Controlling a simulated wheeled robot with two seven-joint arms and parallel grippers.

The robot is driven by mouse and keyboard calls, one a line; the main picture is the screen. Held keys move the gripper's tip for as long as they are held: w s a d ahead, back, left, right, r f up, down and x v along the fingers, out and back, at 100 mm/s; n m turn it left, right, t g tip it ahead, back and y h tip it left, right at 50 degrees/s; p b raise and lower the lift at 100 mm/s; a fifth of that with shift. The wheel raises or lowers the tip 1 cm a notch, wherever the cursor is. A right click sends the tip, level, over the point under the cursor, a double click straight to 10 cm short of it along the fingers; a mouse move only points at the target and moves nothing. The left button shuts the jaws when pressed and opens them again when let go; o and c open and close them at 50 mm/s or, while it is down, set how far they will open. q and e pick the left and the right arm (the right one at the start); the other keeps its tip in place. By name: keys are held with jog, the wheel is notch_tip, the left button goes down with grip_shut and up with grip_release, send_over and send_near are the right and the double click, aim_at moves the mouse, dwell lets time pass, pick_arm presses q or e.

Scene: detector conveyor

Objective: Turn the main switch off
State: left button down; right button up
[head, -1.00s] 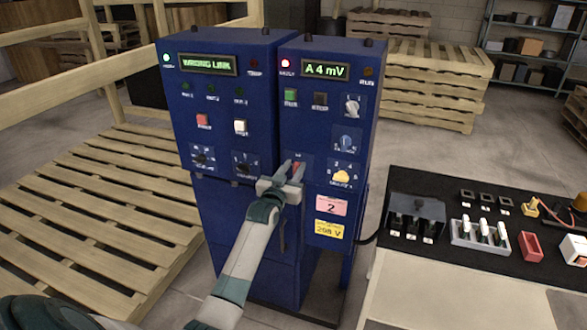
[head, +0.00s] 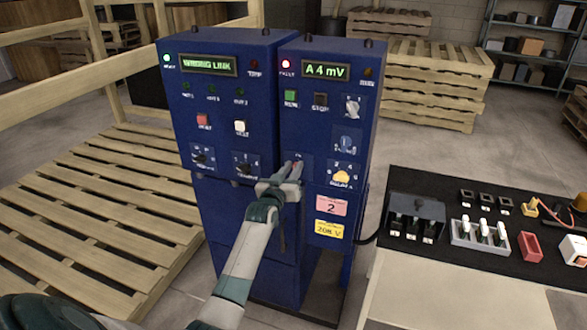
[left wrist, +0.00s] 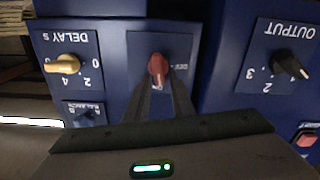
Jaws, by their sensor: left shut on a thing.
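The main switch looks like a red rotary handle (left wrist: 158,68) on a dark blue plate, seen upside down in the left wrist view, with its handle about in line with the fingers. In the head view it is mostly hidden behind my left gripper (head: 293,168), at the lower left of the right-hand blue cabinet (head: 325,120). My left gripper is shut on the red handle, one finger at each side. My right gripper is not in view.
Close by are the yellow delay knob (left wrist: 64,64) and the black output knob (left wrist: 290,64). The cabinet displays read "WRONG LINK" (head: 208,65) and "A 4 mV" (head: 325,68). A bench (head: 440,265) with parts stands right; a wooden pallet (head: 90,205) lies left.

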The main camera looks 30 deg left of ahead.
pick_arm(q)
jog(key=n, duration=0.3)
jog(key=shift+a+f, duration=0.1)
jog(key=shift+a, duration=0.15)
jog(key=shift+s+a+f+n+p, duration=0.15)
jog(key=shift+f+n+p, duration=0.15)
jog(key=shift+n, duration=1.8)
jog(key=shift+w+a+f+n+p, duration=0.15)
jog(key=shift+f+n+p, duration=0.15)
jog(key=shift+n, duration=1.8)
jog(key=shift+s+a+f+n+p, duration=0.2)
jog(key=shift+f+n, duration=0.1)
jog(key=shift+n, duration=1.8)
jog(key=c, duration=1.8)
grip_release()
jog(key=shift+s+d, duration=0.1)
